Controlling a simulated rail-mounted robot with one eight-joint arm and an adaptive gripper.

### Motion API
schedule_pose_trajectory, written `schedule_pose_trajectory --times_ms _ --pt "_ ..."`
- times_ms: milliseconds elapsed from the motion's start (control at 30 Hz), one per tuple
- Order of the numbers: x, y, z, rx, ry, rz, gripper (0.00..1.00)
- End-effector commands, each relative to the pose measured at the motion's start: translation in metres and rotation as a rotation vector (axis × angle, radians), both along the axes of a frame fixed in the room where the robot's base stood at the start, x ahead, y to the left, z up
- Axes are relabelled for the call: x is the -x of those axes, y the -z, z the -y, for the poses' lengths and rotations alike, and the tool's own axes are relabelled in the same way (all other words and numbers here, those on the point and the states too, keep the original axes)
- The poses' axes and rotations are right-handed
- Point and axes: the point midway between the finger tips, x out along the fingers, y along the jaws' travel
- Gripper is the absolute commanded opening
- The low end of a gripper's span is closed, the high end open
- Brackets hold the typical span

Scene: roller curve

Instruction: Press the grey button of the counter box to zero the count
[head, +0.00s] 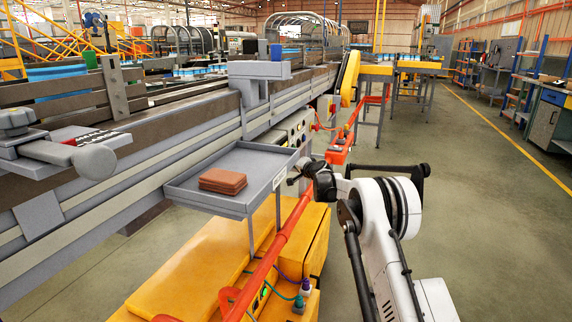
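I cannot single out the counter box or its grey button with certainty. A pale control panel (297,128) with small round knobs or buttons is set in the side of the conveyor, behind the tray. Its details are too small to read, and its lower part is hidden. My gripper (294,181) is dark and small in view, just right of the tray's right edge and below the panel. It points left, and its finger gap is too small to make out. I see nothing held in it.
A grey tray (190,189) on legs holds a brown stack (222,180). An orange-red rail (283,246) runs below it beside a yellow cabinet (205,265). An orange box (339,148) sits beyond my gripper. The long conveyor (170,125) fills the left.

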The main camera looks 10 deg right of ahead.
Motion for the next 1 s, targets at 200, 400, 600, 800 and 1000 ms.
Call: schedule_pose_trajectory --times_ms 200,400,600,800,1000 --pt "0.0 0.0 0.0 0.0 0.0 0.0 0.0" --pt "0.0 0.0 0.0 0.0 0.0 0.0 0.0" --pt "0.0 0.0 0.0 0.0 0.0 0.0 0.0" --pt "-0.001 0.0001 -0.0021 0.0 0.0 0.0 0.0" --pt "-0.0036 0.0002 -0.0071 0.001 0.0 0.0 0.0"
